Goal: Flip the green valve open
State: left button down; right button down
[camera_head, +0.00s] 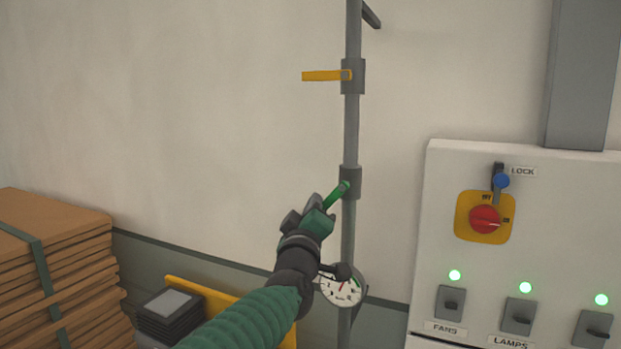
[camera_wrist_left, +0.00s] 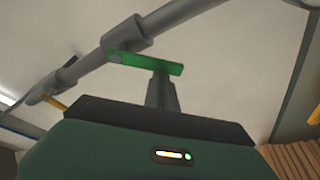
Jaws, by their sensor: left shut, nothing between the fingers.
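The green valve (camera_head: 338,193) is a flat lever on a grey collar of the vertical pipe (camera_head: 352,130). In the head view it slants down and left from the collar. My left gripper (camera_head: 322,211) is at the lever's lower free end, its arm coming from below left. In the left wrist view the green lever (camera_wrist_left: 146,63) lies across the tip of the shut fingers (camera_wrist_left: 162,90). The fingers hold nothing; whether they touch the lever I cannot tell. My right gripper is not in view.
A yellow lever (camera_head: 322,75) sits higher on the pipe, pointing left. A round gauge (camera_head: 342,287) is below the green valve. A control panel (camera_head: 520,240) with a red switch (camera_head: 485,219) stands to the right. Stacked brown boards (camera_head: 55,260) are at lower left.

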pick_arm(q)
jog(key=shift+s+d+f+n+g+y+p, duration=0.25)
jog(key=shift+d+f+n+g+p, duration=0.5)
jog(key=shift+n, duration=0.8)
jog(key=shift+s+d+f+n+g+y+p, duration=0.15)
jog(key=shift+d+n+y+p, duration=0.3)
jog(key=shift+n+p, duration=0.85)
jog(key=shift+s+d+f+n+g+y+p, duration=0.25)
jog(key=shift+d+f+n+g+p, duration=0.3)
jog(key=shift+n, duration=1.2)
jog(key=shift+d+r, duration=0.1)
